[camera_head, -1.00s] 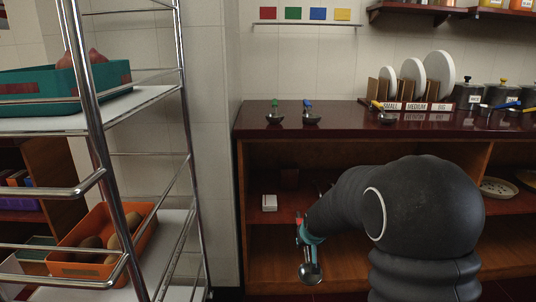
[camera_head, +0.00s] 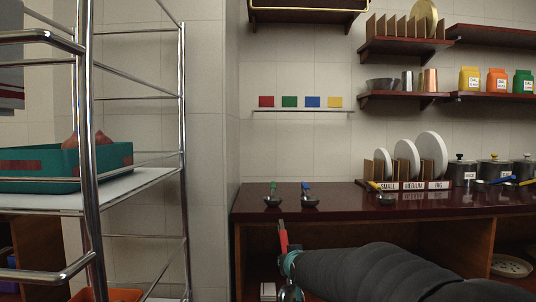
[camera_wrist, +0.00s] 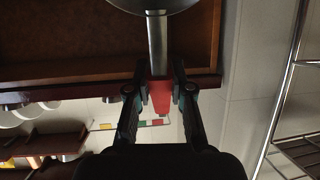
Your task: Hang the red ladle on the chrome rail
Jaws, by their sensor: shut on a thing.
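My gripper (camera_head: 289,262) is shut on the red ladle, holding it by its red handle (camera_head: 283,236) in front of the counter's front. In the head view the handle points up and the metal bowl (camera_head: 291,293) hangs below, partly cut by the lower edge. In the wrist view, my gripper (camera_wrist: 160,90) has a finger on each side of the red handle (camera_wrist: 160,96); the steel shaft and bowl lie at the top. The chrome rail (camera_head: 312,111) runs along the tiled wall above the counter, under red, green, blue and yellow squares. No ladle hangs on it.
Green (camera_head: 272,198) and blue (camera_head: 309,198) ladles lie on the dark counter (camera_head: 345,197). A yellow-handled ladle (camera_head: 384,195) lies before the plate rack. A chrome shelf unit (camera_head: 88,150) with a teal crate stands left. A wall shelf (camera_head: 305,14) overhangs the rail.

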